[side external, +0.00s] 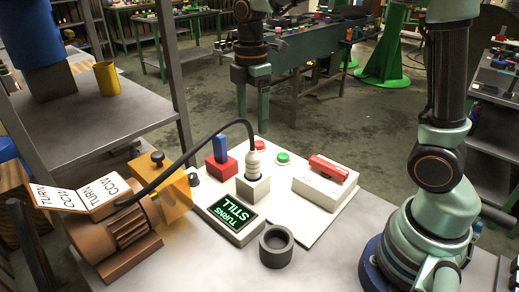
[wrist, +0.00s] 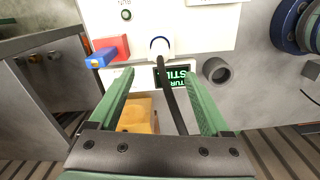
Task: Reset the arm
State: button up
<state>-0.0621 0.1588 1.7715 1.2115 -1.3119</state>
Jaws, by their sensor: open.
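My gripper (side external: 250,84) hangs high above the far side of the worktable, fingers pointing down. In the wrist view its two green fingers (wrist: 159,76) are apart with nothing held between them. Below, a white board (side external: 318,225) carries a display box (side external: 231,218) reading "TURNS STILL". A black cable (side external: 190,155) runs from a bronze-coloured motor (side external: 118,235) to a pale plug (side external: 255,163) standing in a white block (side external: 253,188). A red block with a blue upright part (side external: 220,147) stands beside it. The gripper touches none of these.
A grey hollow cylinder (side external: 276,247) stands on the table near the display. A white box with a red bar (side external: 328,176) is to the right. A yellow block (side external: 163,190) adjoins the motor. A metal shelf post (side external: 170,75) rises at left. The table's front is clear.

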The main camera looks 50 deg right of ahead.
jog(key=shift+r, duration=0.3)
jog(key=s+d+r+m+t, duration=0.1)
jog(key=s+m+t, duration=0.1)
jog(key=s+m, duration=0.3)
jog(key=s+d+r+m+t, duration=0.1)
jog(key=s+m+t, duration=0.2)
jog(key=s+m, duration=0.3)
jog(key=shift+d+r+m+t, duration=0.25)
jog(key=shift+r+m+t, duration=0.05)
jog(key=shift+m, duration=2.1)
